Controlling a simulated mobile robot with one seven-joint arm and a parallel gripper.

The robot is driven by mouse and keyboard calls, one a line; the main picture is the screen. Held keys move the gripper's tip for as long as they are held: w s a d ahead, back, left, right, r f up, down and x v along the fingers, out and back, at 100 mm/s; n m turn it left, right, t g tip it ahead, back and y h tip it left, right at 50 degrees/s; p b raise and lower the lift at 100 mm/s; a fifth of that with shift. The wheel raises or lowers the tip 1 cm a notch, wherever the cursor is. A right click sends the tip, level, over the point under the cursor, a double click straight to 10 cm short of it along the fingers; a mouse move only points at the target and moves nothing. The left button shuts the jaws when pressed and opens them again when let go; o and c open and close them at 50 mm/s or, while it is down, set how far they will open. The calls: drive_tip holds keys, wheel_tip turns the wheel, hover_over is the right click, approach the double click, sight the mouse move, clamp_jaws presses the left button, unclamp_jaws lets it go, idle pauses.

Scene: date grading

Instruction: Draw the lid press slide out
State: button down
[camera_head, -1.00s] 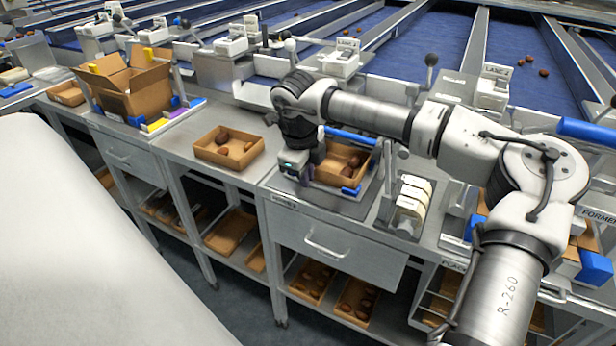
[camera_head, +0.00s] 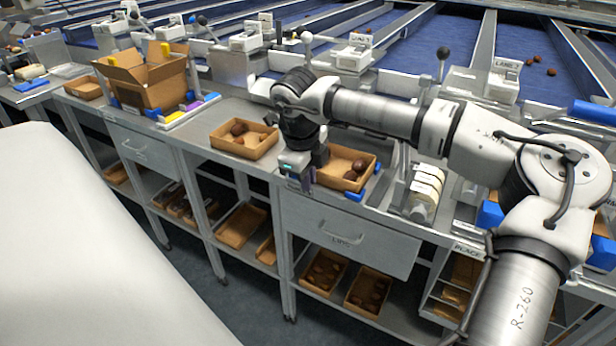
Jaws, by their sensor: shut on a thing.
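My gripper (camera_head: 300,181) points down at the front left corner of an open cardboard tray (camera_head: 368,182) with brown dates in it. The gripper is shut on the front of the lid press slide, but its fingertips and the grip itself are mostly hidden behind its own body. The tray sits at the front edge of the bench, over the slide, which it largely covers. A blue piece (camera_head: 355,195) shows at the tray's front right. My arm reaches in from the right and hides part of the press behind the tray.
Another tray of dates (camera_head: 243,153) stands on the bench to the left. A white roll holder (camera_head: 424,190) is close on the right. A closed drawer (camera_head: 345,242) lies below the bench front. An open carton (camera_head: 150,85) stands farther left.

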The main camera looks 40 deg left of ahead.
drive_tip(key=c, duration=1.8)
unclamp_jaws()
drive_tip(key=shift+s, duration=0.3)
drive_tip(key=shift+r, duration=0.1)
drive_tip(key=r, duration=0.4)
drive_tip(key=s+r+b, duration=0.1)
drive_tip(key=r, duration=0.4)
drive_tip(key=s+r, duration=0.1)
drive_tip(key=r, duration=0.3)
drive_tip(key=shift+s+d+r, duration=0.2)
drive_tip(key=shift+d, duration=0.15)
